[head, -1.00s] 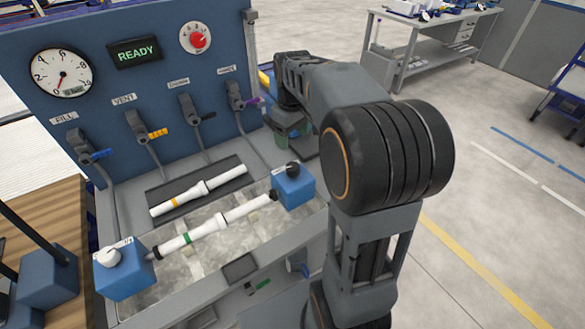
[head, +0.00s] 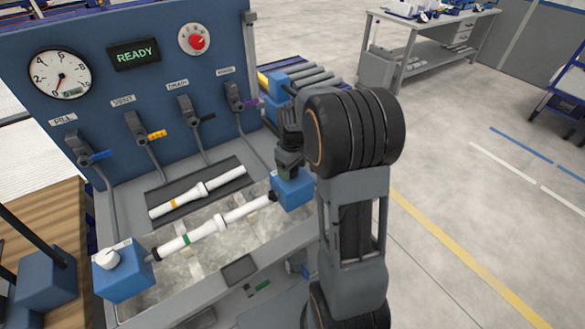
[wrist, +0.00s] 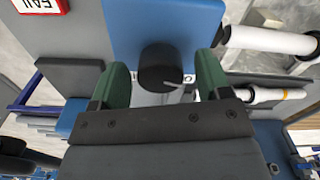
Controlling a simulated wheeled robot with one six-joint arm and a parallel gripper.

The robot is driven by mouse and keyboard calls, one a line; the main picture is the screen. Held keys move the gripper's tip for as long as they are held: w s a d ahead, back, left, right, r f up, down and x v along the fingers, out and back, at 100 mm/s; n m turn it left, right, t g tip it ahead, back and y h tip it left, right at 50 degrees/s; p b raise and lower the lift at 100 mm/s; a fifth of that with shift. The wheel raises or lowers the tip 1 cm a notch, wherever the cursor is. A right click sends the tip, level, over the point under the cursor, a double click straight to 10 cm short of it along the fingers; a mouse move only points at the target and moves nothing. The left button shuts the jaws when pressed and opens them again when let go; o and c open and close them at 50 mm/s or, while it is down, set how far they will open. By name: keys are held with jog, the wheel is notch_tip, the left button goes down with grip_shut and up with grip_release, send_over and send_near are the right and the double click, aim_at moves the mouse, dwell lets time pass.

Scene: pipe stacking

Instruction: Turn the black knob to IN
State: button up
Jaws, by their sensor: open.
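The black knob (wrist: 160,68) sits on top of a blue block (wrist: 182,22) and shows between my fingers in the wrist view. My gripper (wrist: 161,72) is open, with one green finger on each side of the knob and a gap on both sides. In the head view the blue block (head: 294,190) stands at the right end of the bench. My gripper (head: 289,172) is over it there, and the knob is hidden behind my gripper. I cannot read any IN mark on the block.
A white pipe (head: 222,222) runs between the blue block and another blue block (head: 122,275) with a white knob. A second white pipe (head: 198,193) lies on a dark tray behind.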

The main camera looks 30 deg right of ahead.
jog(key=shift+f, duration=0.3)
jog(key=c, duration=0.9)
